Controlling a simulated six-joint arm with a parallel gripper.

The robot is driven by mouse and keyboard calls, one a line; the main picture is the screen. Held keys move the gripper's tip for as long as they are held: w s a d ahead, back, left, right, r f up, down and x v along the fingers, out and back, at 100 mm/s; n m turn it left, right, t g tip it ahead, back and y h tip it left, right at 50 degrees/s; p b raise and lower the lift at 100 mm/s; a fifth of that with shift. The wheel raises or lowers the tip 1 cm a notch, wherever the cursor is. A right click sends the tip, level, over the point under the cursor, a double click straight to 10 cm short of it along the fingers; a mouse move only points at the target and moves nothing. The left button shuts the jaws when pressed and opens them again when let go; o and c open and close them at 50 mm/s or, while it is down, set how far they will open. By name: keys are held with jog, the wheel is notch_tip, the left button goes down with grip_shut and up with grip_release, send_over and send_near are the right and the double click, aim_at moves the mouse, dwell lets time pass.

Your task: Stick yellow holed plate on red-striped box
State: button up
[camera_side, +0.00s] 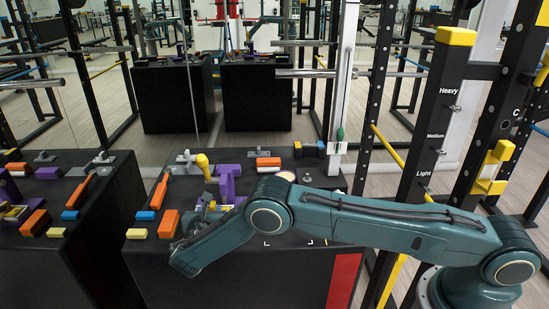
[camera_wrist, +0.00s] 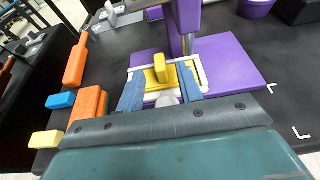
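A yellow plate (camera_wrist: 152,79) with an upright yellow block on it sits in a white frame on a purple base (camera_wrist: 228,88) in the wrist view. I cannot make out a hole in it. My gripper (camera_wrist: 160,76) is open, its two blue fingers apart on either side of the yellow piece; I cannot tell whether they touch it. In the side view my gripper is mostly hidden by my arm, beside the purple stand (camera_side: 228,184).
The black table (camera_side: 290,240) has a red front panel (camera_side: 345,280). Orange blocks (camera_side: 168,224), a blue block (camera_side: 145,215) and a pale yellow block (camera_side: 136,233) lie at its left. A yellow-headed piece (camera_side: 203,162) stands behind. A rack post (camera_side: 436,115) rises at right.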

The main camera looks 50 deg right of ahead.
jog(key=v, duration=0.9)
dwell(0.4)
jog(key=s+d+r+m+g+y, duration=0.1)
jog(key=d+r+m, duration=0.35)
jog(key=r, duration=0.25)
jog(key=s+d+r+m+g+y, duration=0.1)
jog(key=d+r+m+g, duration=0.15)
jog(key=r+m, duration=0.4)
jog(key=s+d+r+m+y, duration=0.2)
jog(key=s+d+r+m, duration=0.15)
jog(key=r, duration=0.25)
jog(key=s+d+r+m+y, duration=0.1)
jog(key=s+d+r+m, duration=0.1)
jog(key=s+d+r, duration=0.3)
jog(key=s+d+r+m+y, duration=0.1)
jog(key=s+r+m+y, duration=0.15)
jog(key=s, duration=0.45)
jog(key=s+d+r+m+y, duration=0.1)
jog(key=s+r+m, duration=0.2)
jog(key=s, duration=0.4)
jog(key=s+f+m+y, duration=0.1)
jog(key=s+m, duration=0.4)
jog(key=s, duration=1)
jog(key=shift+s+a+f+g, duration=0.3)
jog(key=shift+s+a+g, duration=0.05)
jog(key=shift+s, duration=0.05)
